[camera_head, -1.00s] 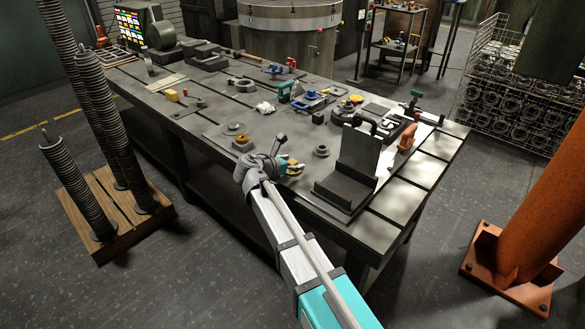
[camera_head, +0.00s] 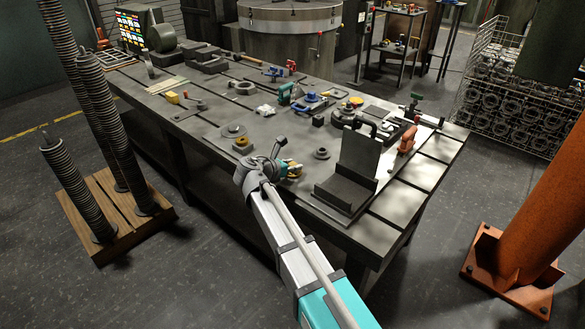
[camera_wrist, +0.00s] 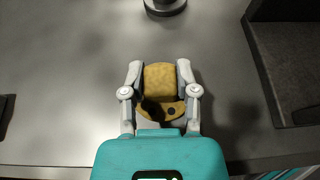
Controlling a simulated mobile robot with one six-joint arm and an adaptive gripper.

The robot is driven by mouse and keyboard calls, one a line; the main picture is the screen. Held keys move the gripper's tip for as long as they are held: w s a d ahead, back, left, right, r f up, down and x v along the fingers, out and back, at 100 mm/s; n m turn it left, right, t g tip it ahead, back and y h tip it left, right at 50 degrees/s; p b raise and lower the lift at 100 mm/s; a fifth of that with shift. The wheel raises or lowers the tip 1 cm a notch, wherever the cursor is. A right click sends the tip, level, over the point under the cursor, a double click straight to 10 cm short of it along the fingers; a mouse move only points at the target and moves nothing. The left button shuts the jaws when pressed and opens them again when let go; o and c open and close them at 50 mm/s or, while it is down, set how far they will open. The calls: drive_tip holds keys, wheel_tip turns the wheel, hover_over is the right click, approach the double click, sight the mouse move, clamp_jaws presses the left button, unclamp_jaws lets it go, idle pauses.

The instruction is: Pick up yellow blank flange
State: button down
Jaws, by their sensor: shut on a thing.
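The yellow blank flange (camera_wrist: 162,82) is between the two fingers of my gripper (camera_wrist: 160,72) in the wrist view. The fingers press on its left and right sides, and a dark hole shows in its lower part. In the head view the yellow flange (camera_head: 294,171) shows at the end of my arm, over the table's near edge. My gripper (camera_head: 289,168) partly hides it there. I cannot tell how far it is above the tabletop.
The metal table (camera_head: 225,110) carries several parts. A dark round flange (camera_head: 321,153) lies just beyond my gripper, with a dark angle plate (camera_head: 352,175) to the right. A brass-coloured ring (camera_head: 242,141) sits to the left.

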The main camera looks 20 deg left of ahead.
drive_tip(key=shift+r, duration=0.1)
wheel_tip(320, 180, up, 3)
drive_tip(key=p, duration=0.2)
drive_tip(key=shift+f+p, duration=0.2)
drive_tip(key=shift+p, duration=0.2)
drive_tip(key=s+d+r+p, duration=0.4)
drive_tip(key=s+r+p, duration=0.6)
drive_tip(key=s, duration=0.3)
drive_tip(key=shift+s, duration=0.2)
